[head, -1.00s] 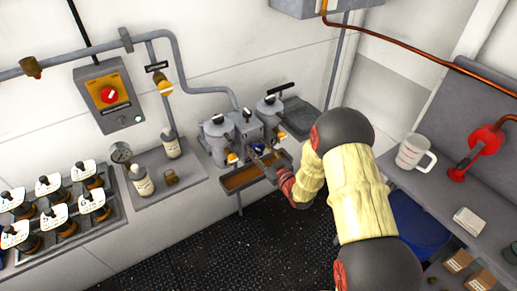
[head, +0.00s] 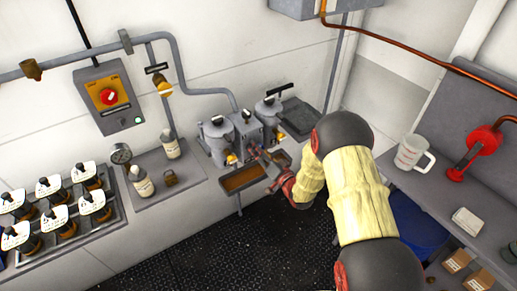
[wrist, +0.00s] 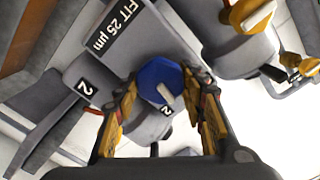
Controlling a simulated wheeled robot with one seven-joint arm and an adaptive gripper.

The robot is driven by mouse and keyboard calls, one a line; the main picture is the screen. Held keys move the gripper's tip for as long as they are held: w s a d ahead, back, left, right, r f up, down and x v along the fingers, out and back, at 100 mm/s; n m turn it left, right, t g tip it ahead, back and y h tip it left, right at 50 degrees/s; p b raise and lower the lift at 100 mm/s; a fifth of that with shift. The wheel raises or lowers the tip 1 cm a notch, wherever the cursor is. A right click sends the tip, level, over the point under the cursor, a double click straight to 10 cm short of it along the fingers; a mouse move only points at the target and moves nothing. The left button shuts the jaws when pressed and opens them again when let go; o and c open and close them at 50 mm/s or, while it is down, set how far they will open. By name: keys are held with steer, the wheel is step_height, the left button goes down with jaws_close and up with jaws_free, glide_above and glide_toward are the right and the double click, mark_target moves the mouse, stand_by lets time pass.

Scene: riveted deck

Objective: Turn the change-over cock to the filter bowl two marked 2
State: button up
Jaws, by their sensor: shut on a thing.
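The change-over cock has a blue knob (wrist: 158,80) with a white pointer bar, seen between my fingers in the wrist view. My gripper (wrist: 163,105) is shut on the knob; in the head view my gripper (head: 262,157) is at the front of the filter unit (head: 246,130). The white bar slants down and right in the wrist view, roughly towards a plate marked 2 (wrist: 167,135). Two grey filter bowls, left (head: 216,140) and right (head: 270,116), flank the unit. Fingers hide the knob's sides.
A drip tray (head: 240,180) lies below the unit. A gauge (head: 121,154) and bottles are to the left. The dark deck (head: 230,255) is clear.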

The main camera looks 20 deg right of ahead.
steer(key=m+p, duration=0.1)
steer(key=m, duration=0.3)
steer(key=shift+d, duration=0.1)
steer(key=shift+f+m, duration=0.15)
steer(key=shift+m, duration=1.45)
steer(key=shift+p, duration=0.3)
steer(key=o, duration=1.2)
steer(key=shift+s, duration=0.1)
steer(key=v, duration=1.1)
steer(key=shift+s+d, duration=0.15)
steer(key=shift+s, duration=0.2)
